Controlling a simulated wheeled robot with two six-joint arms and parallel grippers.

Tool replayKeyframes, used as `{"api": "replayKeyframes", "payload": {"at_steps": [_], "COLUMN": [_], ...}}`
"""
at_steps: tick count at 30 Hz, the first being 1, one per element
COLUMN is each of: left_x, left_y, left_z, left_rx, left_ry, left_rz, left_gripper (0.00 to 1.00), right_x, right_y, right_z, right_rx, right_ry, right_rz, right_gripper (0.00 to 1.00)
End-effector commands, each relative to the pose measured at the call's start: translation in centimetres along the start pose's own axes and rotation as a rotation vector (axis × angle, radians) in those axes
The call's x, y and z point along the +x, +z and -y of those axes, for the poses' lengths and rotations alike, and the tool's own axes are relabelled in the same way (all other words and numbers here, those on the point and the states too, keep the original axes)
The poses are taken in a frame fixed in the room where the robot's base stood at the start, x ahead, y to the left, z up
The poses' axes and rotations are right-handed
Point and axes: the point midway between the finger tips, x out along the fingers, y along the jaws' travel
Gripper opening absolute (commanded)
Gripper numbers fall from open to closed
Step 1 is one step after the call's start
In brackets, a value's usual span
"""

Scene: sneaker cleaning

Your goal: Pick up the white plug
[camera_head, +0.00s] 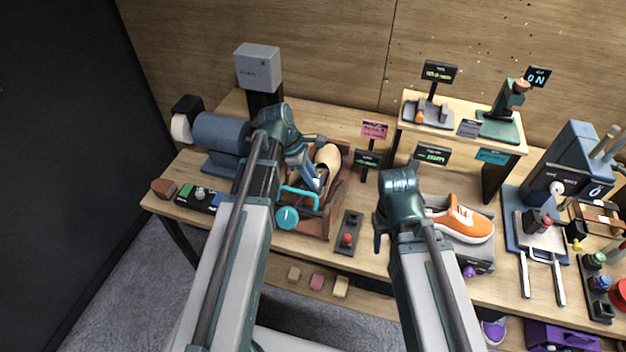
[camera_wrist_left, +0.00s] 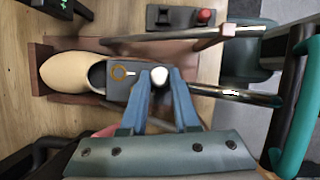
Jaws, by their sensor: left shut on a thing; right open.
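The white plug (camera_wrist_left: 159,76) shows as a small rounded white end between the two blue fingers of my left gripper (camera_wrist_left: 160,74) in the left wrist view. The fingers are shut on it, next to a dark grey block with an orange ring (camera_wrist_left: 121,72). In the head view my left gripper (camera_head: 318,181) reaches down into a brown wooden tray (camera_head: 318,227), beside a beige shoe form (camera_head: 328,157); the plug is hard to make out there. My right gripper (camera_head: 379,236) is open, left of the orange sneaker (camera_head: 463,222), and is largely hidden by its own wrist.
A teal-handled tool (camera_head: 287,216) lies at the tray's front left. A dark control box with a red button (camera_head: 347,238) stands right of the tray. A blue motor-like machine (camera_head: 220,133) is at left. A small raised shelf (camera_head: 470,135) stands at the back right.

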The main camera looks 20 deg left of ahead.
Motion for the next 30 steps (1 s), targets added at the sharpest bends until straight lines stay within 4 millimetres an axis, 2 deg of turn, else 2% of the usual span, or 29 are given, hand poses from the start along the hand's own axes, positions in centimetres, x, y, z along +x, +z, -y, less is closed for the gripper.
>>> {"api": "replayKeyframes", "payload": {"at_steps": [8,21,25,30], "left_x": [-2.5,-8.5,-9.2,-9.1], "left_y": [1.0,3.5,3.8,3.8], "left_z": [0.0,0.0,0.0,0.0], "left_rx": [0.0,0.0,0.0,0.0], "left_ry": [0.0,0.0,0.0,0.0], "left_rz": [0.0,0.0,0.0,0.0], "left_gripper": [0.0,0.0,0.0,0.0], "right_x": [-2.7,-9.1,-9.8,-9.8], "right_y": [0.2,0.5,0.6,0.6], "right_z": [-0.2,-0.8,-0.9,-0.9], "right_rx": [-0.001,0.009,0.012,0.012], "right_ry": [0.0,-0.002,-0.003,-0.003], "right_rz": [0.0,0.0,0.0,0.0], "right_gripper": [0.5,0.5,0.5,0.5]}}
